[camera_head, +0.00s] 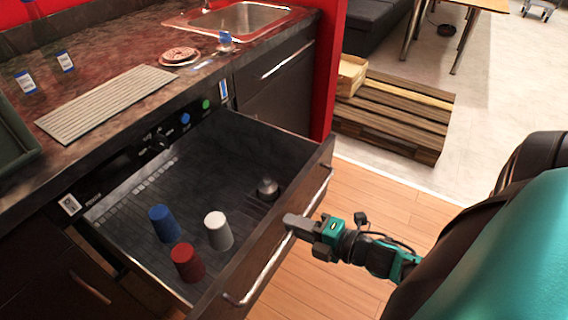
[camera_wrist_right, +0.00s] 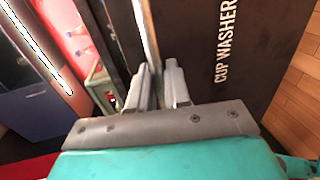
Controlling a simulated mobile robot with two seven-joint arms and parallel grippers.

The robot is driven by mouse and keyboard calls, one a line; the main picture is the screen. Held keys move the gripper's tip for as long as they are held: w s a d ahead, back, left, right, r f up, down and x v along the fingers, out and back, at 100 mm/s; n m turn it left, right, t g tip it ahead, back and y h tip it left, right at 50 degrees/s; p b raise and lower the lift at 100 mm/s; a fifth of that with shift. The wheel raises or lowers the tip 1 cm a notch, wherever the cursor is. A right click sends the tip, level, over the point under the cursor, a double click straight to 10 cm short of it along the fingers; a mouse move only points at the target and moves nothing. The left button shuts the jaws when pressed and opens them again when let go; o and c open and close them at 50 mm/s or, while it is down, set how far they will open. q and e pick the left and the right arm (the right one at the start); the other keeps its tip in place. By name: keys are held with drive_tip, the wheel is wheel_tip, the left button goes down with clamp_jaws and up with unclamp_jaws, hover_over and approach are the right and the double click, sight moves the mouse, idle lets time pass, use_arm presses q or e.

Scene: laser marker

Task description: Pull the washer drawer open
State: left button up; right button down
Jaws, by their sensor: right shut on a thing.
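The washer drawer (camera_head: 130,245) is pulled out from under the counter. Its dark front also shows in the right wrist view (camera_wrist_right: 250,100), with the words "CUP WASHER". A metal bar handle (camera_head: 268,262) runs along the front. My right gripper (camera_head: 291,221) is at the handle's middle, shut on it. In the right wrist view its two fingers (camera_wrist_right: 160,88) stand on either side of the bar (camera_wrist_right: 146,40). Inside the drawer are a blue cup (camera_head: 164,223), a red cup (camera_head: 187,262), a white cup (camera_head: 218,230) and a round metal fixture (camera_head: 268,189). My left gripper is not in view.
The counter above holds a ribbed drain mat (camera_head: 105,102), a plate with food (camera_head: 180,56) and a sink (camera_head: 240,18). A wooden pallet (camera_head: 400,112) with a wooden crate (camera_head: 350,75) stands on the floor behind. Wooden floor (camera_head: 360,195) is clear beside the drawer.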

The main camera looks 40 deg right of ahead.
drive_tip(key=shift+s+d, duration=0.2)
drive_tip(key=shift+s, duration=0.3)
drive_tip(key=c, duration=1.3)
unclamp_jaws()
drive_tip(key=p+v, duration=0.1)
drive_tip(key=v, duration=1.2)
drive_tip(key=shift+a, duration=0.1)
